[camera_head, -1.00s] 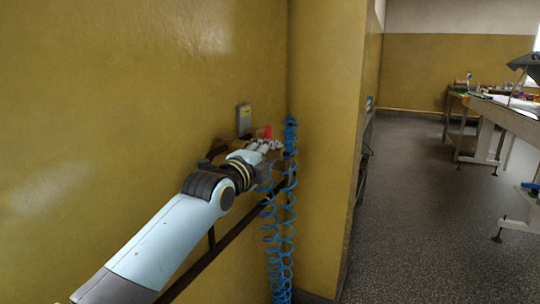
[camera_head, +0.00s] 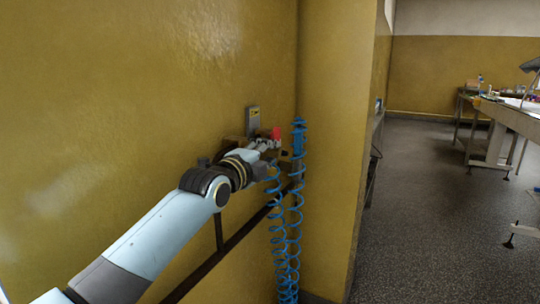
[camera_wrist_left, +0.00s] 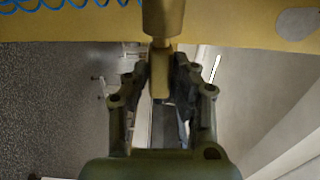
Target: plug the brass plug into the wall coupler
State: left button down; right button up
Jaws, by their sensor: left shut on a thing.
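My left gripper (camera_head: 268,146) is at the yellow wall near the corner, just below a red part (camera_head: 276,133). In the left wrist view its two dark fingers (camera_wrist_left: 160,85) are shut on the brass plug (camera_wrist_left: 160,78), a narrow upright brass piece. A wider brass cylinder (camera_wrist_left: 163,18) lies straight beyond it, in line with it. I cannot tell whether this is the wall coupler or the plug's own body, nor whether there is a gap. In the head view the plug is too small to make out. My right gripper is not in view.
A blue coiled hose (camera_head: 283,240) hangs beside the gripper, close to the corner; it also shows in the left wrist view (camera_wrist_left: 60,4). A grey wall box (camera_head: 252,121) sits above. A dark rail (camera_head: 236,240) runs below my arm. Worktables (camera_head: 500,115) stand far right, with open floor before them.

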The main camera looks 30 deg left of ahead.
pick_arm(q)
jog(key=shift+a, duration=0.35)
jog(key=c, duration=1)
grip_release()
jog(key=shift+a, duration=0.15)
jog(key=s, duration=1.2)
jog(key=shift+c, duration=0.4)
